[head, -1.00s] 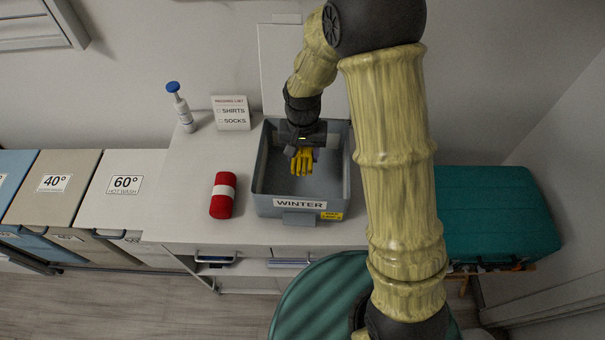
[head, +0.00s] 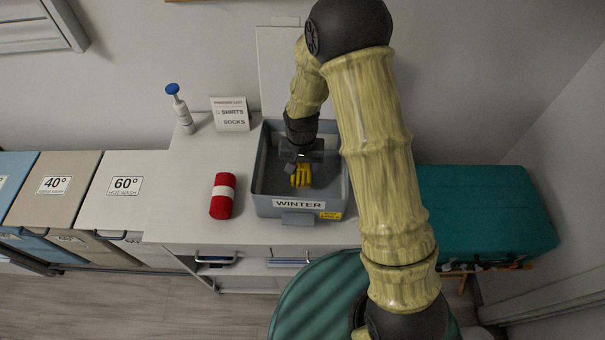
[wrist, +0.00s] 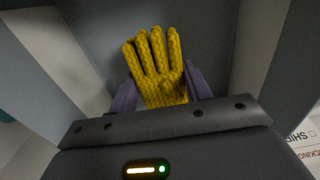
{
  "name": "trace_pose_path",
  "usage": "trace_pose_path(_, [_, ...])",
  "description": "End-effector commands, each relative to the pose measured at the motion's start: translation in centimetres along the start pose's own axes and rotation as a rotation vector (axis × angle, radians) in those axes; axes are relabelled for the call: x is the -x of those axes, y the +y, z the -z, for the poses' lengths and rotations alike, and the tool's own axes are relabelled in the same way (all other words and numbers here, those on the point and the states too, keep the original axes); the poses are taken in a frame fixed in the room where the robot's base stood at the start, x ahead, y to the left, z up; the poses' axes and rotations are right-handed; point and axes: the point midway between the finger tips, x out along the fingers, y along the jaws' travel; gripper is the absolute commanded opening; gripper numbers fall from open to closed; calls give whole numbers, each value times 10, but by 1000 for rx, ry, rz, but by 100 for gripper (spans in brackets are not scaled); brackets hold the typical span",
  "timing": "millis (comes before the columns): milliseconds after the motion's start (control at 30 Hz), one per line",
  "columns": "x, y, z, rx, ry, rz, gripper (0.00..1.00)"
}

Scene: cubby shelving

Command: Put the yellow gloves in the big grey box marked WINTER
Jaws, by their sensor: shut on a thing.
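The big grey box marked WINTER (head: 262,200) stands open on the white counter. My gripper (head: 300,166) reaches down inside the box's walls. It is shut on the yellow gloves (head: 302,176), which hang below it with the fingers pointing down. In the wrist view the knitted yellow gloves (wrist: 155,60) sit between the two purple-grey fingers of my gripper (wrist: 160,90). The grey inside of the box fills most of that view. I cannot tell whether the gloves touch the box floor.
A red roll with a white band (head: 222,196) lies left of the box. A packing list card (head: 230,114) and a blue-topped bottle (head: 180,108) stand behind it. A teal suitcase (head: 485,215) is at the right. Labelled hampers (head: 125,195) stand at the left.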

Motion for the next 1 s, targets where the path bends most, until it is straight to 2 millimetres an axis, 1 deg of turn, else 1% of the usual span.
trace_pose_path(167, [-3,0,0,0,-1,-1,22])
trace_pose_path(400, [-32,0,-1,0,-4,-1,22])
trace_pose_path(500, [-40,0,-1,0,-2,-1,22])
trace_pose_path(767, [-42,0,0,0,0,0,22])
trace_pose_path(900, [-46,0,0,0,0,0,22])
trace_pose_path(933, [-44,0,0,0,0,0,55])
trace_pose_path(1000, [-44,0,0,0,0,0,68])
